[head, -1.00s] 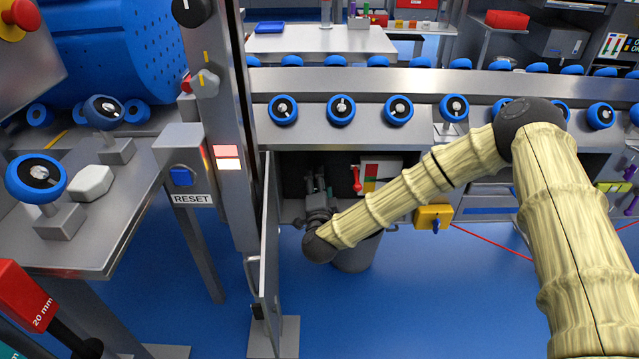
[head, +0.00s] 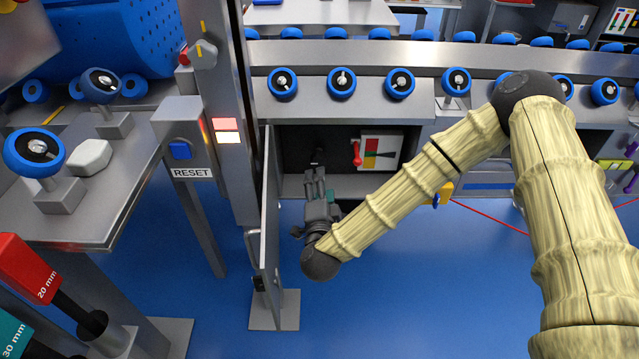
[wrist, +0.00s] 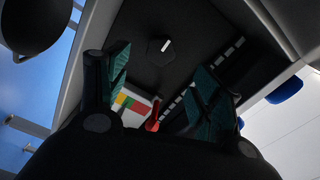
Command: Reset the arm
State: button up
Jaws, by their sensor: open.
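My gripper (head: 317,185) is open and empty in the head view, just in front of the open cabinet below the roller line. In the wrist view my gripper's two teal-padded fingers (wrist: 160,90) stand apart, facing the cabinet's dark interior. Inside the cabinet, a dark knob with a white mark (wrist: 160,50) shows between the fingers in the wrist view. A red lever (head: 356,153) stands beside a panel with coloured fields (head: 383,152); the lever also shows in the wrist view (wrist: 152,117). My arm comes in from the right, its wrist low over the blue floor.
The cabinet door (head: 268,240) stands open to the left of my gripper. A post with a RESET label (head: 192,172) and blue button (head: 180,150) is further left. A yellow box (head: 443,192) hangs on the right, partly behind my arm. The floor below is clear.

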dwell(0.3)
jog(key=s+d+f+n+g+y, duration=0.25)
jog(key=s+f+n+g, duration=0.25)
jog(key=s+f, duration=0.5)
jog(key=s+d+f+n+g+y, duration=0.1)
jog(key=s+d+f+n+g, duration=0.3)
jog(key=s+f, duration=0.7)
jog(key=s+d+f+n+g+h, duration=0.25)
jog(key=s+d+f+g, duration=0.2)
jog(key=s+d, duration=0.45)
jog(key=s+d+f+n+g+h, duration=0.1)
jog(key=s+d+f+n+g, duration=0.2)
jog(key=s+d+g, duration=0.55)
notch_tip(320, 180, up, 30)
jog(key=s+a+t+p, duration=0.1)
jog(key=t+p, duration=0.3)
jog(key=p, duration=2.6)
jog(key=shift+s+a+r, duration=0.25)
jog(key=shift+s+a, duration=0.05)
jog(key=shift+s, duration=0.25)
jog(key=shift+m, duration=0.25)
